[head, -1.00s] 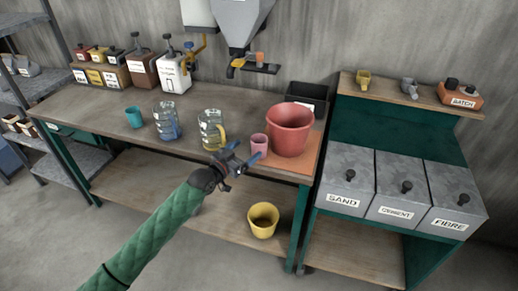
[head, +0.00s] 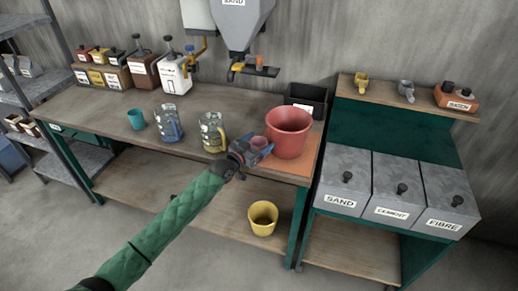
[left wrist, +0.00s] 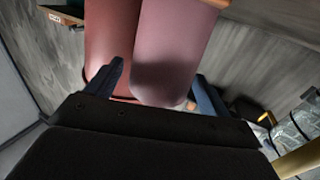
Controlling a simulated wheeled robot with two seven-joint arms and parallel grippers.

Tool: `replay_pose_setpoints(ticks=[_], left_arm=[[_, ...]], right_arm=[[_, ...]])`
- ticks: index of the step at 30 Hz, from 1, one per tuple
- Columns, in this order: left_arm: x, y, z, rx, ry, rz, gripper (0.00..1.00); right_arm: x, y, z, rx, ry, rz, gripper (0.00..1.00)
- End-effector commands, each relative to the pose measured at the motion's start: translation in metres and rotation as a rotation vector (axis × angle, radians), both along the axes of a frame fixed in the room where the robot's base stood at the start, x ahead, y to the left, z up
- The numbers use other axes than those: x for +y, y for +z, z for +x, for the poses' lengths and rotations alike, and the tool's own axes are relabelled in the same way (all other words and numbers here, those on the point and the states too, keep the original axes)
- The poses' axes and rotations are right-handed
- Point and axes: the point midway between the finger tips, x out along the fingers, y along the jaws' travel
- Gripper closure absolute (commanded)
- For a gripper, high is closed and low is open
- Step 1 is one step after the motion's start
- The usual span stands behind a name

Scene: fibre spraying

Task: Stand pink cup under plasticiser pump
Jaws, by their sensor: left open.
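The pink cup (head: 258,142) stands at the left of the red bucket on the bench, partly covered by my left gripper (head: 255,150) in the head view. In the left wrist view the pink cup (left wrist: 172,45) rises between the two dark fingers of the gripper (left wrist: 157,88). The jaws are open around it, with no clear grip. Several pump containers stand at the back left of the bench, among them a white one (head: 173,76) and a brown one (head: 143,70). Their labels are too small for me to tell which is plasticiser. My right gripper is out of view.
The red bucket (head: 289,132) is close beside the cup. A glass jug with a yellow handle (head: 211,133), a bluish jug (head: 168,125) and a teal cup (head: 136,119) stand to the left. Bare bench top lies behind the jugs.

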Motion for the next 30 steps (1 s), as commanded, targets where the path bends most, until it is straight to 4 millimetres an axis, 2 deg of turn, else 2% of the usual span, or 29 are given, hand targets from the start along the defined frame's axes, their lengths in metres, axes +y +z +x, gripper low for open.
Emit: replay_pose_setpoints(ticks=[10,15,18,26,30], left_arm=[[-0.003,0.000,0.003,-0.001,0.000,-0.001,0.21],[-0.003,0.000,0.003,-0.001,0.000,-0.001,0.54],[-0.003,0.000,0.003,-0.001,0.000,-0.001,0.68],[-0.003,0.001,0.003,-0.001,0.000,-0.001,0.69],[-0.003,0.012,0.003,-0.002,-0.001,-0.003,0.69]], right_arm=[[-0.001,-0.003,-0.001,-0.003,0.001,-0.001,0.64],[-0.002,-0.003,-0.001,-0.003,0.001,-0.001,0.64],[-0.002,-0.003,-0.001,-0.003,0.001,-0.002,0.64],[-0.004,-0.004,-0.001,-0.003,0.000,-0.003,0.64],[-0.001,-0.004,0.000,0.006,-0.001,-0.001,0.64]])
